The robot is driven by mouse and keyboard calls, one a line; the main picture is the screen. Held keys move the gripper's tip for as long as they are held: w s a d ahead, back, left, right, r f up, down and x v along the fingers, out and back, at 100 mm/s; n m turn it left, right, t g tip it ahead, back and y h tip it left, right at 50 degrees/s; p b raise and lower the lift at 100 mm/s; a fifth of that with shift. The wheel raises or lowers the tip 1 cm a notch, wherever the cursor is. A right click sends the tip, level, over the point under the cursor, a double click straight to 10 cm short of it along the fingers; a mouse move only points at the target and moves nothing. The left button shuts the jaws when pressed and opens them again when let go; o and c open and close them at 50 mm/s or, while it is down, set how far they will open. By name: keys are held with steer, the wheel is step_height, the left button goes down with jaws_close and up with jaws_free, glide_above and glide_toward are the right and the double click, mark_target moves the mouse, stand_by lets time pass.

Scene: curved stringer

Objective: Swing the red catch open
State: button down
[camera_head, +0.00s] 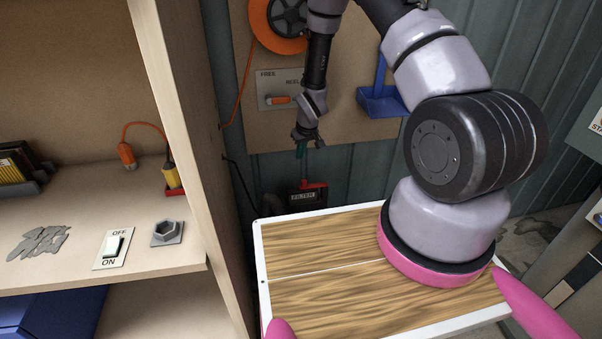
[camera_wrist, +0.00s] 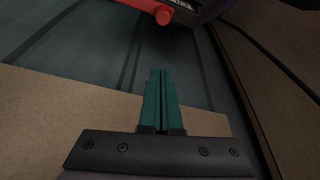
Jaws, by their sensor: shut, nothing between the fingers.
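The red catch (camera_head: 315,185) sits at the top right of a dark box with a pale label (camera_head: 303,197), low on the back wall. In the wrist view the red catch (camera_wrist: 150,10) shows at the top edge, partly cut off, beside the dark labelled box (camera_wrist: 186,6). My gripper (camera_head: 301,153) points down above the box, with a gap between its fingertips and the catch. In the wrist view the green fingers of my gripper (camera_wrist: 161,72) are together and empty.
A tall wooden shelf (camera_head: 190,130) stands close on the left, with an ON/OFF switch (camera_head: 113,248) on it. Above are an orange reel (camera_head: 278,25), an orange-handled lever (camera_head: 279,100) and a blue holder (camera_head: 381,101). A wood-topped surface (camera_head: 330,245) lies in front.

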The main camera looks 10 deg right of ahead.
step_height(320, 180, down, 9)
steer(key=shift+s+f, duration=0.15)
steer(key=shift+s, duration=0.2)
stand_by(0.4)
